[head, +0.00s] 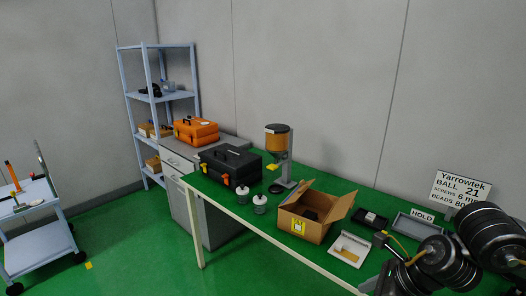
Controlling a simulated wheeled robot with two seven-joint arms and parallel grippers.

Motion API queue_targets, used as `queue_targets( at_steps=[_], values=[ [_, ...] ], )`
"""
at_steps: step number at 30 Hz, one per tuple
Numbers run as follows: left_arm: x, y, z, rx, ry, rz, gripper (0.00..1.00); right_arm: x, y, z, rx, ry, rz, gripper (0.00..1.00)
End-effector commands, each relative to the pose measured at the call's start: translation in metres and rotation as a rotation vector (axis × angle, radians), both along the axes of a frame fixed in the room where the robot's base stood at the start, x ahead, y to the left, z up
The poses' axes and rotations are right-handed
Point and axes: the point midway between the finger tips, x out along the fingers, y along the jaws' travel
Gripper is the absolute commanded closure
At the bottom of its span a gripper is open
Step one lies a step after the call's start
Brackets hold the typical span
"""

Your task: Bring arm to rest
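One of my arms, dark and ribbed, comes in from the right edge and reaches over the right end of the green table (225,193). Its gripper is hard to make out at the lower right, and its fingers cannot be told apart. No arm comes in from the left, so my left gripper is out of view.
An open cardboard box (312,228), a white tray (346,252), a grey tray (418,228), a black toolbox (230,168) and a dispenser (278,142) stand on the table. An orange toolbox (196,131) sits on a cabinet. A trolley (38,246) stands left; green floor lies between.

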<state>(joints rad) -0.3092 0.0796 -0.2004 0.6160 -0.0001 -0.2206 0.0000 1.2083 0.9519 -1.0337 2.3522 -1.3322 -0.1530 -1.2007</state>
Motion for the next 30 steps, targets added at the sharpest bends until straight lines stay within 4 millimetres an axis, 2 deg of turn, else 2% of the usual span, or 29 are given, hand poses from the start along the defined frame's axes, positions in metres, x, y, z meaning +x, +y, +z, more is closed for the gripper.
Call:
queue_targets(
  at_steps=[5, 10, 14, 17, 20, 23, 24, 26, 27, 29, 30],
  values=[
    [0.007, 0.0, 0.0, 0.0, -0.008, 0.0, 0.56, 0.018, 0.025, -0.008, 0.128, 0.086, -0.104, 0.51],
    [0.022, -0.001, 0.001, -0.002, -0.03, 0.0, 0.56, 0.042, 0.051, -0.019, 0.29, 0.203, -0.251, 0.51],
    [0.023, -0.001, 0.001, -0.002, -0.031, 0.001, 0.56, 0.068, 0.072, -0.035, 0.449, 0.331, -0.415, 0.51],
    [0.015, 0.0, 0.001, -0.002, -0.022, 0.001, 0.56, 0.092, 0.085, -0.056, 0.593, 0.459, -0.584, 0.51],
    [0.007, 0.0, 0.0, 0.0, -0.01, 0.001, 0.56, 0.121, 0.092, -0.096, 0.768, 0.632, -0.826, 0.51],
    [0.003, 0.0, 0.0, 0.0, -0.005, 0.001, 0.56, 0.145, 0.084, -0.165, 0.959, 0.837, -1.158, 0.51],
    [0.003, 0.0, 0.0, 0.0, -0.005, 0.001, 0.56, 0.148, 0.076, -0.194, 1.02, 0.905, -1.286, 0.51],
    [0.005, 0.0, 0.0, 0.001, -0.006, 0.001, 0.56, 0.147, 0.064, -0.238, 1.094, 0.988, -1.466, 0.51],
    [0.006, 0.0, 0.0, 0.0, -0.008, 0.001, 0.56, 0.142, 0.055, -0.267, 1.133, 1.034, -1.578, 0.51],
    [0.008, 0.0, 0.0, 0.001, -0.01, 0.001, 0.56, 0.13, 0.042, -0.31, 1.183, 1.093, -1.741, 0.51],
    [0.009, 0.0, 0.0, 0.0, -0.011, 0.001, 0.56, 0.118, 0.034, -0.338, 1.208, 1.125, -1.846, 0.51]
  ],
)
